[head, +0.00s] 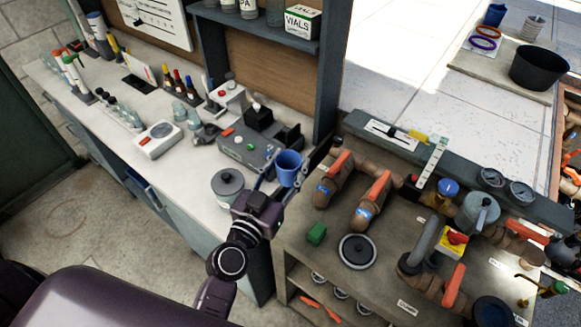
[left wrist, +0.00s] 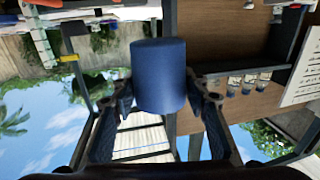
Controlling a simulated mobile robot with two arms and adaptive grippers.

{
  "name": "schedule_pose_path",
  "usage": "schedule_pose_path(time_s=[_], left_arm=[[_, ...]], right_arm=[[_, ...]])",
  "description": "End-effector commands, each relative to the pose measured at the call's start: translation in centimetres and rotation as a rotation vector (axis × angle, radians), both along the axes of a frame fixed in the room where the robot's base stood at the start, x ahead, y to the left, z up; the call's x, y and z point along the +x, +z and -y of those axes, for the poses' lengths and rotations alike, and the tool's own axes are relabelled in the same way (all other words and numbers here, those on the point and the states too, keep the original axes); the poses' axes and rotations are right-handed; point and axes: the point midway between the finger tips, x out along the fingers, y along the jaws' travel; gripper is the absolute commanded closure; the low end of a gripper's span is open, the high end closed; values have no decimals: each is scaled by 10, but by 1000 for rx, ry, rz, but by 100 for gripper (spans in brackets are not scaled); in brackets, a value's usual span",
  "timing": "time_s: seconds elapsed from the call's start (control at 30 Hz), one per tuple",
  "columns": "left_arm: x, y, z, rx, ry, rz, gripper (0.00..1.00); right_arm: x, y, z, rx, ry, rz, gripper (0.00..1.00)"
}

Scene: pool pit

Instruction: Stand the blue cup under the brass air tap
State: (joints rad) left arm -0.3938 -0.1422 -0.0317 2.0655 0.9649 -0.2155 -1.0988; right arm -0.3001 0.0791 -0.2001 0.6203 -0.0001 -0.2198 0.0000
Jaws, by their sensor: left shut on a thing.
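The blue cup (head: 289,168) is held upright in my left gripper (head: 283,180), above the gap between the white bench and the pipe-work table. In the left wrist view the cup (left wrist: 158,75) sits between the two fingers (left wrist: 158,92), which close on its sides; that view is turned over. The brass air tap is not clear; small brass fittings (head: 524,302) show at the lower right, near a green-and-black part, but I cannot tell whether they are the tap. My right gripper is not in view.
The pipe-work table (head: 330,262) carries brown pipes with orange handles (head: 379,186), a black round flange (head: 358,251) and a yellow-and-red switch (head: 454,241). A dark upright post (head: 331,70) rises behind the cup.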

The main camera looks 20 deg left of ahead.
Motion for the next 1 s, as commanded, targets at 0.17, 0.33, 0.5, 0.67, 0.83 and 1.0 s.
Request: schedule_pose_path(time_s=[0.17,0.33,0.5,0.67,0.83,1.0], left_arm=[[0,4,0,-1,1,-3,75],[-6,-4,-3,3,7,-7,75],[-34,-37,-12,13,38,-17,75],[-73,-70,-24,19,81,-20,75],[-110,-91,-33,16,117,-17,75],[-135,-98,-39,9,140,-10,75]], right_arm=[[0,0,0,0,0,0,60],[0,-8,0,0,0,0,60],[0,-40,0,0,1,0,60],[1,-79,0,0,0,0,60],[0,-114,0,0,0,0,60],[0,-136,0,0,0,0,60]])
